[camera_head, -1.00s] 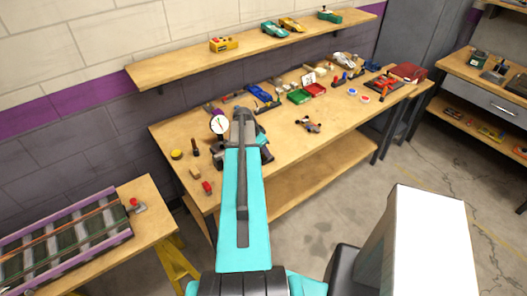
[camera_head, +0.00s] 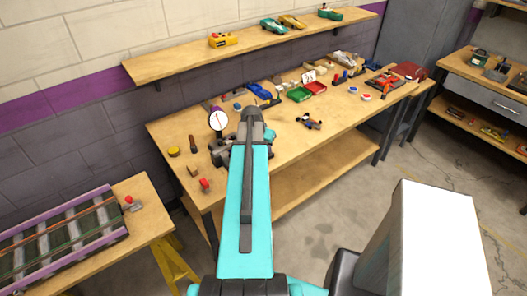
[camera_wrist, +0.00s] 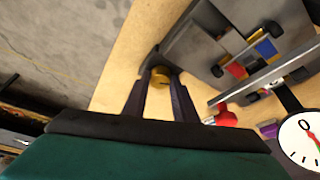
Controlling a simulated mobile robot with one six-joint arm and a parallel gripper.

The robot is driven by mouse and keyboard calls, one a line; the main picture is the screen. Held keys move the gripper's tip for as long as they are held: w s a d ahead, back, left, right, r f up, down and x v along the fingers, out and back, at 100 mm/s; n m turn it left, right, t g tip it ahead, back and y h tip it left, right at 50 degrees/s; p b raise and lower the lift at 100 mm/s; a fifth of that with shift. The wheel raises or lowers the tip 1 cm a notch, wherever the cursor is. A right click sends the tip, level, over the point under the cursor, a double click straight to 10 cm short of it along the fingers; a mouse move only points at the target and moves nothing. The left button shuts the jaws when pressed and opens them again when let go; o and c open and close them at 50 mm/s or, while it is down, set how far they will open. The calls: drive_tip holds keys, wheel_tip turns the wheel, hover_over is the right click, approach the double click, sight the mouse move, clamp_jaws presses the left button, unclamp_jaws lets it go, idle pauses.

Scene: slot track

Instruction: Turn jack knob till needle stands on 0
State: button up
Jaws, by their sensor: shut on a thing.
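The brass-coloured jack knob (camera_wrist: 160,75) sits between my gripper's (camera_wrist: 161,86) two dark fingertips in the wrist view, and the fingers are shut on it. The knob is at the edge of a grey metal jig (camera_wrist: 192,50). The round white dial (camera_wrist: 303,138) is at the right edge of the wrist view, partly cut off, with a 0 and green and red marks. I cannot read its needle surely there. In the head view the dial (camera_head: 218,119) stands upright on the bench, its needle too small to read exactly. My arm hides the knob there.
The workbench (camera_head: 180,134) holds tools, bins and toy cars behind and right of my arm. A red-topped item (camera_head: 205,185) and a yellow roll (camera_head: 174,151) lie at its left. A shelf (camera_head: 185,62) runs above. A slot track (camera_head: 60,238) stands at lower left.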

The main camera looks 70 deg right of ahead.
drive_tip(key=shift+w+d+r+n+t+b, duration=0.1)
drive_tip(key=shift+n+t+b, duration=0.45)
drive_tip(key=shift+n, duration=0.65)
drive_tip(key=o, duration=1)
drive_tip(key=shift+o, duration=0.2)
drive_tip(key=shift+b+v, duration=0.5)
drive_tip(key=shift+v, duration=0.7)
drive_tip(key=b+v, duration=0.2)
drive_tip(key=v, duration=0.9)
drive_tip(key=shift+b, duration=0.35)
drive_tip(key=shift+r, duration=0.2)
